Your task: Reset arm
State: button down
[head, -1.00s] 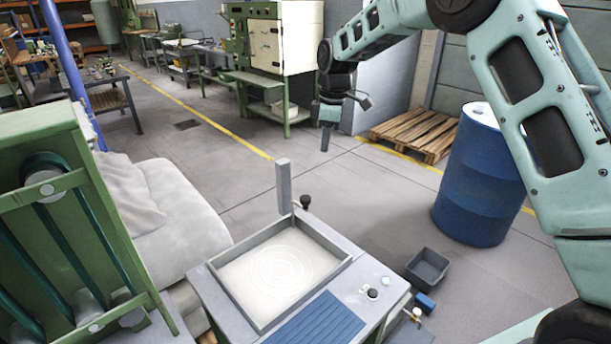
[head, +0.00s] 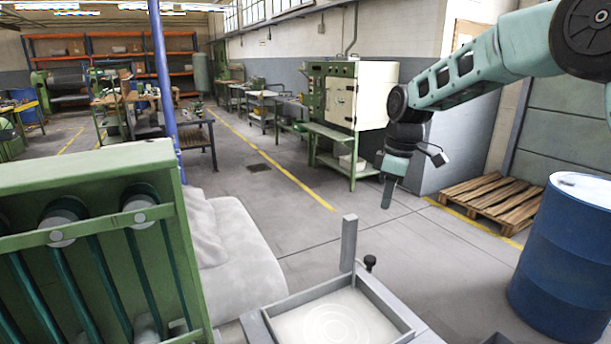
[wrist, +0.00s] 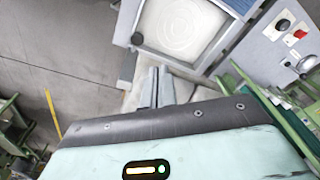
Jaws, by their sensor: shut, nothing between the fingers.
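My arm reaches in from the upper right in the head view. My gripper (head: 387,194) hangs at its end, pointing down, in the air above and behind the grey tray-topped stand. Its fingers also show in the wrist view (wrist: 157,82), together and with nothing between them. The square tray (head: 377,293) with a pale bottom and ring marks is at the bottom of the head view. It shows at the top of the wrist view, beyond the fingertips and apart from them.
A green machine frame (head: 100,160) stands close at left. A blue drum (head: 565,265) and a wooden pallet (head: 490,200) are at right. A grey post (head: 348,243) rises at the tray's corner. Open floor (head: 270,210) lies behind, with green machines and benches along the wall.

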jog(key=s+a+m, duration=0.1)
jog(key=s+a, duration=0.4)
jog(key=s, duration=0.6)
jog(key=s+a+m, duration=0.1)
jog(key=s+a, duration=0.5)
jog(key=s, duration=0.5)
jog(key=s+d+f+m, duration=0.1)
jog(key=s, duration=0.7)
jog(key=s+d+f+m, duration=0.1)
jog(key=s+d+f, duration=0.1)
jog(key=s, duration=0.7)
jog(key=shift+f+m+h, duration=0.15)
jog(key=shift+m+h, duration=0.25)
